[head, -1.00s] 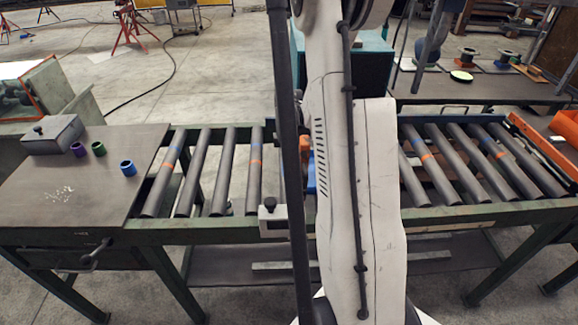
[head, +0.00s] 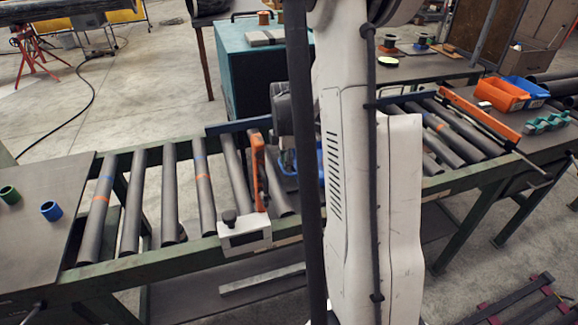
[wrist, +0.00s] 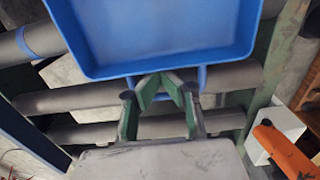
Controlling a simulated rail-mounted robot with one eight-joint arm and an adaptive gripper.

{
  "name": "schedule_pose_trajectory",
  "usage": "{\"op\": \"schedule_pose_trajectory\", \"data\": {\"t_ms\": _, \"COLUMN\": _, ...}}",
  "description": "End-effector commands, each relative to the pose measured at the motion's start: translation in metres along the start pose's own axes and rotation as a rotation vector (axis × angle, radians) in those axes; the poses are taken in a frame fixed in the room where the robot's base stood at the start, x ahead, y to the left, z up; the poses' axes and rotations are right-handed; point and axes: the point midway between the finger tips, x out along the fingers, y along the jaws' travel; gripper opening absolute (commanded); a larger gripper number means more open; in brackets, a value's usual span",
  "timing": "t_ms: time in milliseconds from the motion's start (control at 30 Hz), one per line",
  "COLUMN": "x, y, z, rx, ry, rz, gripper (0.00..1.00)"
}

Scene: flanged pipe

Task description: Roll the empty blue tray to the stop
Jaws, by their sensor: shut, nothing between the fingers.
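The blue tray (wrist: 160,35) sits on the rollers and fills the top of the wrist view; the part of its inside that shows is bare. In the head view the tray (head: 317,165) is mostly hidden behind my arm. My gripper (wrist: 163,82) is shut and empty, with its green-padded fingertips close to the tray's near wall; I cannot tell whether they touch. An orange upright plate on a white block (head: 258,172) stands at the rail, left of the tray in the head view. A long orange bar (head: 480,115) crosses the conveyor's right end. I cannot tell which is the stop.
Bare rollers (head: 132,200) run left of the orange plate, and more lie right of my arm. A side table (head: 35,240) holds blue and green rings. Orange and blue bins (head: 503,94) and a green part (head: 546,121) stand beyond the right end.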

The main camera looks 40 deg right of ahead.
Motion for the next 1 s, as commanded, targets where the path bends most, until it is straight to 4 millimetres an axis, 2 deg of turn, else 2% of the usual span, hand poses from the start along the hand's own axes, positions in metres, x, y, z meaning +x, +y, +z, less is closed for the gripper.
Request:
{"op": "schedule_pose_trajectory", "data": {"t_ms": 233, "x": -0.001, "y": 0.000, "z": 0.000, "rx": 0.001, "ry": 0.000, "rz": 0.000, "gripper": 0.00}}
{"op": "schedule_pose_trajectory", "data": {"t_ms": 333, "x": -0.007, "y": 0.000, "z": 0.000, "rx": 0.000, "ry": 0.000, "rz": 0.000, "gripper": 0.00}}
{"op": "schedule_pose_trajectory", "data": {"t_ms": 733, "x": -0.076, "y": 0.000, "z": -0.004, "rx": -0.007, "ry": 0.000, "rz": 0.000, "gripper": 0.00}}
{"op": "schedule_pose_trajectory", "data": {"t_ms": 1000, "x": -0.100, "y": 0.001, "z": -0.006, "rx": -0.010, "ry": 0.000, "rz": 0.000, "gripper": 0.00}}
